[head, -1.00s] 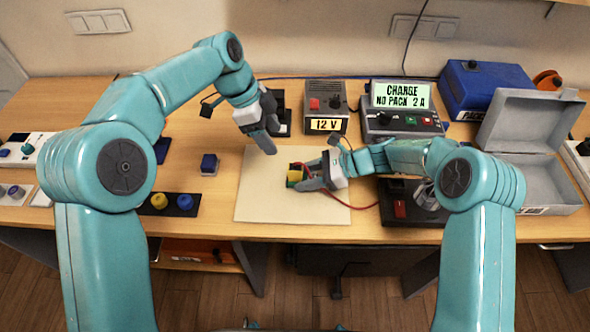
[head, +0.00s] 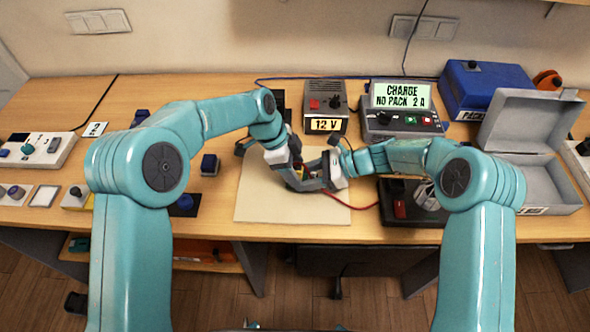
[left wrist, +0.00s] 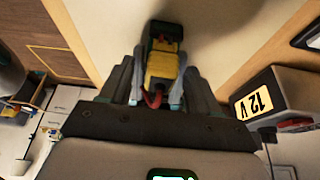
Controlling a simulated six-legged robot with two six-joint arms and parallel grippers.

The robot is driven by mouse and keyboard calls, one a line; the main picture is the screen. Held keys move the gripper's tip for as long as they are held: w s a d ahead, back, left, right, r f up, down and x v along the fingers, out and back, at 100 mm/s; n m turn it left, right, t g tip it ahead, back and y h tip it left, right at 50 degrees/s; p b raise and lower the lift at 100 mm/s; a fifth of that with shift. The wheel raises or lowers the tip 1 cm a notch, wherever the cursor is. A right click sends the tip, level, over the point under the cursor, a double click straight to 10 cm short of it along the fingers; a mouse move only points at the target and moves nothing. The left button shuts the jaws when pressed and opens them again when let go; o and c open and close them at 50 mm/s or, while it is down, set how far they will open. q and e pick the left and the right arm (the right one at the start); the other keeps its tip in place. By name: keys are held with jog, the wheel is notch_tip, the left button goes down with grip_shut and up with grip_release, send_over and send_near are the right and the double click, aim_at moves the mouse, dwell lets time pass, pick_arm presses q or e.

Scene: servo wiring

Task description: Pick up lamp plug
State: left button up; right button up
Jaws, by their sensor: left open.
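A yellow and dark block (left wrist: 163,68), which I take for the lamp plug, shows with a red wire at its lower end in the left wrist view. My left gripper (head: 310,184) is open, tilted down over the cream mat (head: 258,200) close to the block. In the head view the grippers largely hide the block. My right gripper (head: 318,178) is at the same spot from the right. The two grippers overlap in the picture, so I cannot tell whether its fingers grip the block. A red wire (head: 362,208) runs off to the right.
The 12 V supply (head: 325,105) and the charger (head: 400,122) stand behind the mat. A dark tray (head: 416,215) lies to the right, beside an open grey case (head: 540,180).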

aim_at(294, 167)
pick_arm(q)
jog(key=shift+c, duration=0.3)
pick_arm(e)
jog(key=shift+f, duration=0.1)
pick_arm(q)
jog(key=c, duration=1)
jog(key=shift+r, duration=0.1)
notch_tip(294, 167, up, 10)
jog(key=shift+w+f, duration=0.1)
pick_arm(e)
jog(key=o, duration=0.9)
jog(key=v, duration=1.2)
